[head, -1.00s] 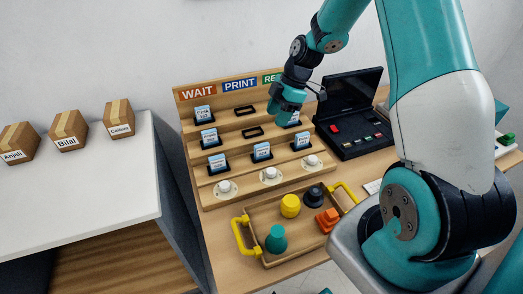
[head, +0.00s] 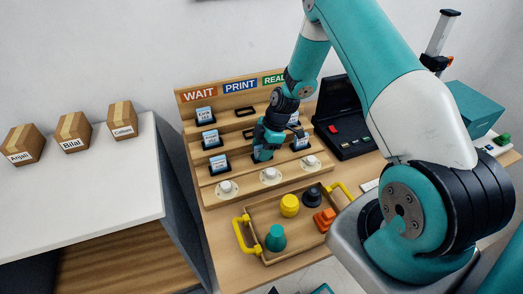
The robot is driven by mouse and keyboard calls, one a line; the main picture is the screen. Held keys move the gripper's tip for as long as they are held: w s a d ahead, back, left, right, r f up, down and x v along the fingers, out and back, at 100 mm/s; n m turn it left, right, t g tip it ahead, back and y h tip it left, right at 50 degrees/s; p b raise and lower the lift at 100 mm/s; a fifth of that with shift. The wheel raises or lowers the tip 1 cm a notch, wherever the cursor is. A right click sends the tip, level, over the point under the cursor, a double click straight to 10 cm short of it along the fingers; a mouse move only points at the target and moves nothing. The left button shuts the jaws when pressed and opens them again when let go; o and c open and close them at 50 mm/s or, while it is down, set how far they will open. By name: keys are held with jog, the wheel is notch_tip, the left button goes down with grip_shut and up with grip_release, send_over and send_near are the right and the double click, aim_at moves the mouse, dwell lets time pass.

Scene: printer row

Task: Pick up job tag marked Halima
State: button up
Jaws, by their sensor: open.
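Light-blue job tags stand in dark slots on a stepped wooden rack (head: 233,172). Their names are too small to read, so I cannot tell which is Halima. The WAIT column holds a top tag (head: 204,115), a middle tag (head: 211,138) and a bottom tag (head: 218,162). On the right, one tag (head: 301,141) shows clearly and another above it is partly hidden by my arm. My gripper (head: 264,155) is open and low at the bottom slot of the PRINT column. It hides the tag there; contact cannot be seen.
Empty slots (head: 245,111) show under PRINT. White round knobs (head: 269,175) sit on the rack's front step. A wooden tray (head: 265,207) with yellow handles holds coloured pieces in front. A black open case (head: 343,130) stands right. Boxes (head: 71,131) stand on the left white cabinet.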

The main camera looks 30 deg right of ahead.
jog(key=shift+c, duration=0.2)
grip_shut()
